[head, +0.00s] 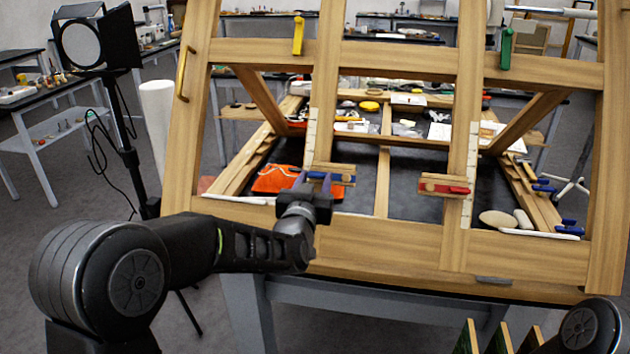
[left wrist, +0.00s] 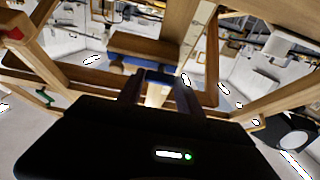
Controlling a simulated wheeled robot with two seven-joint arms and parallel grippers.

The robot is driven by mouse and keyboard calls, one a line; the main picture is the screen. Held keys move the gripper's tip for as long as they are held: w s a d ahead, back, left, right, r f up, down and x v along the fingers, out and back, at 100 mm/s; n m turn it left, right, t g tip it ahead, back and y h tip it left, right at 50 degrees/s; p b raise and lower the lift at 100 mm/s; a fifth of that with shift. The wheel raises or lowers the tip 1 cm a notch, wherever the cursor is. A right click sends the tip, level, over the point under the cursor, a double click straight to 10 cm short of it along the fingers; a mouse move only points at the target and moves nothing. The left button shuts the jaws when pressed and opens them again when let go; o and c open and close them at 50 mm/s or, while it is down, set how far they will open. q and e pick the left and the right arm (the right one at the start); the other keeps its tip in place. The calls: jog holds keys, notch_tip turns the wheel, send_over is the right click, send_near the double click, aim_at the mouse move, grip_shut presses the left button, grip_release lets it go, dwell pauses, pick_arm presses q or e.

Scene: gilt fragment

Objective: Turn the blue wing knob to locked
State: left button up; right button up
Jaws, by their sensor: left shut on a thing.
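The blue wing knob (head: 342,178) sits on a small wooden block on the left upright of the wooden frame. Its bar lies roughly level in the head view. My left gripper (head: 312,182) reaches it from the front and is shut on it, near the bar's left part. In the left wrist view, my gripper's two fingers (left wrist: 158,88) stand either side of blue material, and more of the blue knob (left wrist: 137,61) shows beyond them under a wooden block. The fingers hide part of the knob. My right gripper is out of view; only part of my right arm shows at lower right.
A similar red knob (head: 446,188) sits on the right upright. A yellow knob (head: 298,36) and a green knob (head: 506,48) are on the top rail. An orange cloth (head: 275,180) lies behind the frame, left of my gripper. A lamp (head: 84,44) stands left.

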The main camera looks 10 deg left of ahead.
pick_arm(q)
jog(key=c, duration=0.6)
